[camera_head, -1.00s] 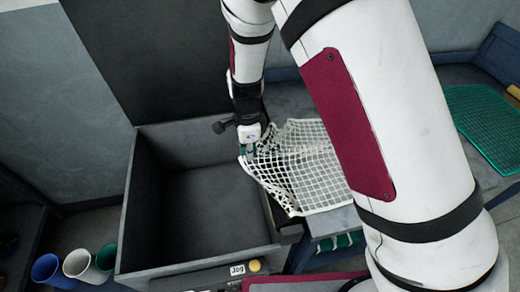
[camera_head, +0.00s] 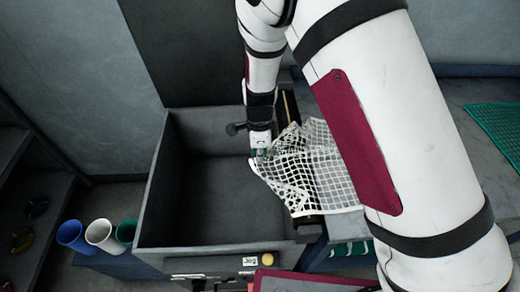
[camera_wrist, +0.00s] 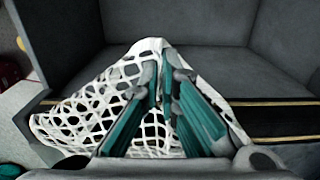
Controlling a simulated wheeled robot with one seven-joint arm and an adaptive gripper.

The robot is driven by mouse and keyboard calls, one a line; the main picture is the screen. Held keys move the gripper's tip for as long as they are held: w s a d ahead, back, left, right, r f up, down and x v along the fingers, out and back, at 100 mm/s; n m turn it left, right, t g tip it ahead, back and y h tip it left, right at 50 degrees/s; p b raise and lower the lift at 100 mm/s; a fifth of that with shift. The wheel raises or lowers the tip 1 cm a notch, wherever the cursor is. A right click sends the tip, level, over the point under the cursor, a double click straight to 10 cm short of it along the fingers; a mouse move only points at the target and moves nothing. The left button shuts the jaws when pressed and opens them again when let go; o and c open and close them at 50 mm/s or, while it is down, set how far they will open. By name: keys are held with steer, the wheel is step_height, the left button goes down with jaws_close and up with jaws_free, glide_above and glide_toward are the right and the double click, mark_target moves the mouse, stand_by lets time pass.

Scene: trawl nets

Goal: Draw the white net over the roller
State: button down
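The white net (camera_head: 315,178) lies partly on the grey table and stretches left across the dark roller (camera_head: 308,228) at the bin's right edge. Its left edge is lifted and hangs at the bin's side. My gripper (camera_head: 261,152) is shut on that edge, just inside the bin's right wall. In the wrist view, the teal fingers (camera_wrist: 165,85) close on the net (camera_wrist: 95,115), which bunches and drapes around them. The dark roller with a tan stripe (camera_wrist: 285,120) shows right of the fingers. My arm hides the net's right part.
The deep grey bin (camera_head: 158,200) is open and looks empty. Blue, white and green cups (camera_head: 98,232) stand at its left. A jog panel (camera_head: 250,261) with a yellow button is in front. A green net (camera_head: 497,125) lies on the table (camera_head: 460,95) at right.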

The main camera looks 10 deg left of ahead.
step_height(320, 180, down, 5)
steer(key=shift+r+b, duration=0.1)
steer(key=shift+b, duration=0.65)
steer(key=shift+c, duration=2.4)
jaws_free()
step_height(320, 180, up, 6)
steer(key=p, duration=0.3)
steer(key=shift+f, duration=0.25)
